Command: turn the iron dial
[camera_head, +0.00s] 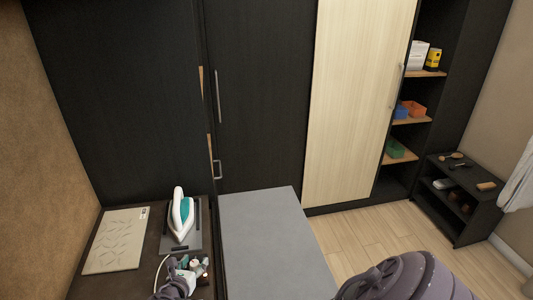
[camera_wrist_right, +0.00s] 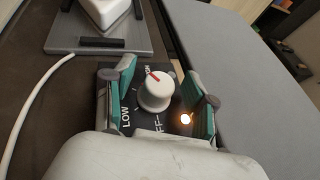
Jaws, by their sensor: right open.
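The iron dial (camera_wrist_right: 156,92) is a white round knob with a red mark on a dark panel lettered LOW and OFF; another label is partly hidden. The red mark points up and slightly left in the right wrist view. An orange light (camera_wrist_right: 186,118) glows beside the dial. My right gripper (camera_wrist_right: 166,80) is open, with its teal fingers on either side of the dial; I cannot tell whether they touch it. In the head view this gripper (camera_head: 186,268) covers much of the dial's area. The white and teal iron (camera_head: 181,216) stands on its grey rest. My left gripper is not in view.
A white cord (camera_wrist_right: 30,105) curves along the left of the panel. A patterned beige board (camera_head: 115,240) lies at the left of the dark top. A grey surface (camera_head: 265,245) lies to the right. Wardrobe doors stand behind, and shelves (camera_head: 400,155) at the right.

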